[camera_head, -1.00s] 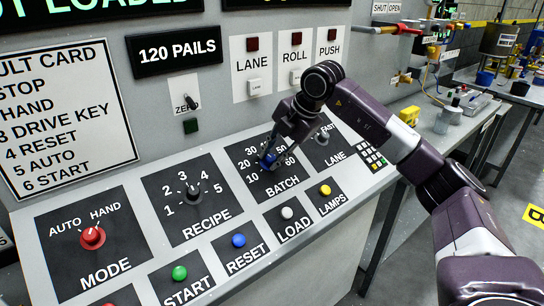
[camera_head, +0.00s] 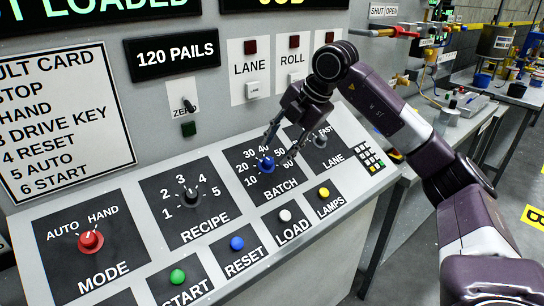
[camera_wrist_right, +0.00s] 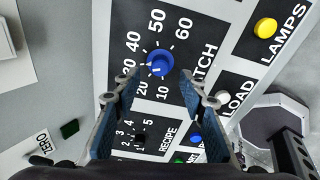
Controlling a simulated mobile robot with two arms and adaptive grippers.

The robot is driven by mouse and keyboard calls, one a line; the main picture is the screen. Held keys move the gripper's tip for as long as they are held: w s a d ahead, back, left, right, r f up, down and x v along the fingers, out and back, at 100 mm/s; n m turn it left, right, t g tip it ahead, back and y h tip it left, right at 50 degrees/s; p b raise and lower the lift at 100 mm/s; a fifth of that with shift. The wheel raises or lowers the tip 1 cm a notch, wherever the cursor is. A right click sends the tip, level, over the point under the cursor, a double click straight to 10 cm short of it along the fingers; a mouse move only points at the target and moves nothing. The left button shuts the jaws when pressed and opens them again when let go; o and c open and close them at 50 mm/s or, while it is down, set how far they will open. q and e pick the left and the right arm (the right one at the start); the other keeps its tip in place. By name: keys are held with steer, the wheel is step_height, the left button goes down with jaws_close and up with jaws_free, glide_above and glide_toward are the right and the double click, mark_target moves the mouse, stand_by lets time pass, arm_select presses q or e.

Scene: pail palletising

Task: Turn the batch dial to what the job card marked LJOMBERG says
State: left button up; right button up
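The batch dial is a blue knob (camera_head: 266,165) on a black plate marked 10 to 60 (camera_head: 285,187), on the sloping panel. It also shows in the right wrist view (camera_wrist_right: 160,63). A pale mark on it faces the low-number side there; I cannot tell the exact number. My right gripper (camera_head: 281,150) is over the plate with its fingers spread. In the right wrist view my right gripper (camera_wrist_right: 166,88) has nothing between its fingers, and the knob lies clear beyond the tips. No card marked LJOMBERG shows. My left gripper is out of view.
The recipe dial (camera_head: 192,194) and red mode knob (camera_head: 90,240) are to the left, the lane dial (camera_head: 319,140) to the right. Push buttons, including the white load button (camera_head: 286,214) and yellow lamps button (camera_head: 324,192), line the front. A fault card (camera_head: 60,120) hangs behind.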

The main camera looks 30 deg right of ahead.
steer(key=v, duration=0.6)
steer(key=shift+s+r, duration=0.25)
steer(key=shift+r, duration=0.05)
steer(key=shift+d, duration=0.1)
